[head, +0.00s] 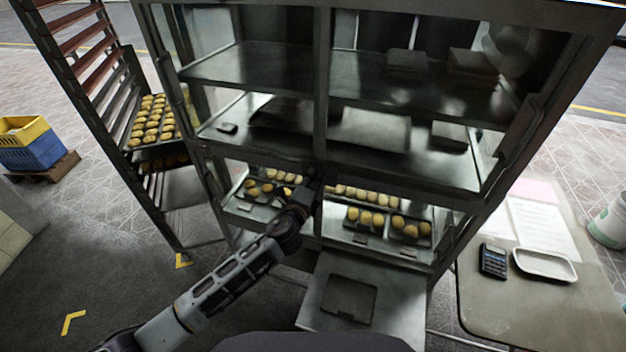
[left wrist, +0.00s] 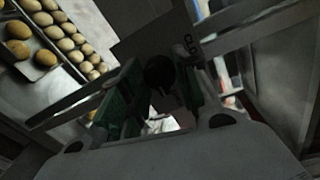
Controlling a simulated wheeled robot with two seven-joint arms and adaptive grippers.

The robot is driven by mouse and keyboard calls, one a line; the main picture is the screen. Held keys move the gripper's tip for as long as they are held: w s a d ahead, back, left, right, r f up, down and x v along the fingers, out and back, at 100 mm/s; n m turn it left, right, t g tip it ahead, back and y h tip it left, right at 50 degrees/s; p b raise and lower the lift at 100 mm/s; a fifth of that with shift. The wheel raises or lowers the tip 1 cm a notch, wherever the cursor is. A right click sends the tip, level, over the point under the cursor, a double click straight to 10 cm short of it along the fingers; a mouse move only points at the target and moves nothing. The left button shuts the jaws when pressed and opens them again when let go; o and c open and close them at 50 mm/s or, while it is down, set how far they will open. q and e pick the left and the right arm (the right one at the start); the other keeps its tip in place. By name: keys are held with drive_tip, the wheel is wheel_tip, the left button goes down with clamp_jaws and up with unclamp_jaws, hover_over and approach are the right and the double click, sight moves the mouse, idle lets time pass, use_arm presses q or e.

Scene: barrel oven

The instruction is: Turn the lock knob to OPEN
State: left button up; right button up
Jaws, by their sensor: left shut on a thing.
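The lock knob (left wrist: 160,73) shows in the left wrist view as a dark round piece between the green-padded fingers. A grey plate (left wrist: 150,35) lies behind it, with partly visible letters that look like "CLO". My left gripper (left wrist: 160,95) is shut on the knob. In the head view my left gripper (head: 311,190) is at the cabinet's middle upright, just below the middle shelf level, and it hides the knob there. The word OPEN is not visible. My right gripper is not in view.
The glass-fronted cabinet (head: 322,100) holds trays of round buns (head: 366,217) on its lower shelf. A rack (head: 110,110) with a bun tray stands left. A table (head: 510,300) with a calculator (head: 493,261) and white tray (head: 545,264) stands right. Blue and yellow crates (head: 38,150) sit far left.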

use_arm(q)
drive_tip(key=o, duration=1)
drive_tip(key=shift+v, duration=5.95)
drive_tip(key=shift+n, duration=0.3)
